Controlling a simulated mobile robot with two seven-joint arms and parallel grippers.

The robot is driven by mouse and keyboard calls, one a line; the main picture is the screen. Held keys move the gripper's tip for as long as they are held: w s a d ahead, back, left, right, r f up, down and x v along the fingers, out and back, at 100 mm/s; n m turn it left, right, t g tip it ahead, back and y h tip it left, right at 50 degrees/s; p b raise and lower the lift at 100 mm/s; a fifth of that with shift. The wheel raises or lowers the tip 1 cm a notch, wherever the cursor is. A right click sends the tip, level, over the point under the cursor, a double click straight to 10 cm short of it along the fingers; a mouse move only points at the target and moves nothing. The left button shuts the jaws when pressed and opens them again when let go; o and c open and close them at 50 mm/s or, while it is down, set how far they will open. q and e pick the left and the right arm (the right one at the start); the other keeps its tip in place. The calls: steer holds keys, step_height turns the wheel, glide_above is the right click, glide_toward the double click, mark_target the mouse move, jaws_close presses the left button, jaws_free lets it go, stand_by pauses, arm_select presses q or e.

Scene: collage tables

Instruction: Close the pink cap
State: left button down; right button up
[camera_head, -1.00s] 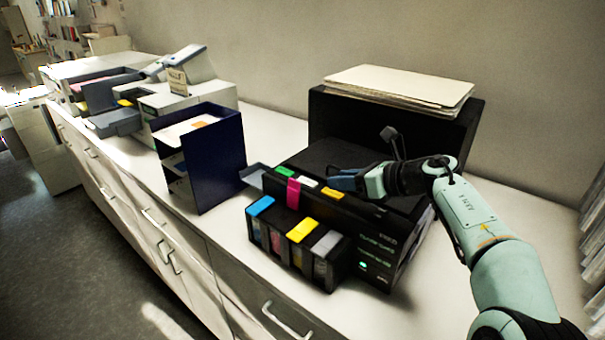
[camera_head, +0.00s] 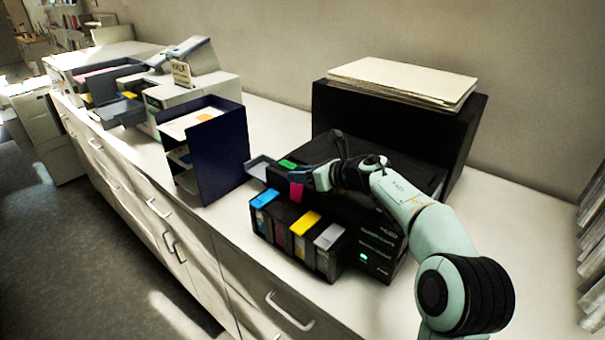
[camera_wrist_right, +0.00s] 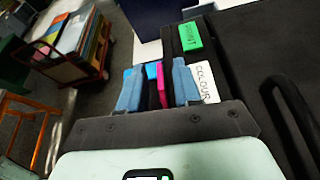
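The pink cap (camera_head: 296,191) stands raised against the front of the black printer (camera_head: 375,238), above the row of ink tanks. The blue cap (camera_head: 264,198), yellow cap (camera_head: 305,222) and grey cap (camera_head: 329,236) lie flat on their tanks. My right gripper (camera_head: 315,179) is at the pink cap, just to its right and above in the head view. In the right wrist view its two blue-grey fingers (camera_wrist_right: 158,88) are apart, with the pink cap (camera_wrist_right: 153,72) showing between them. I cannot tell whether they touch it. My left gripper is not in view.
A green label (camera_head: 287,164) is on the printer top near my right gripper. A dark blue file holder (camera_head: 222,153) stands to the left. A black box (camera_head: 400,120) bearing a paper stack (camera_head: 405,82) is behind. The white counter (camera_head: 520,225) is clear at the right.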

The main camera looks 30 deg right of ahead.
steer(key=shift+c, duration=0.3)
jaws_close()
stand_by(1.1)
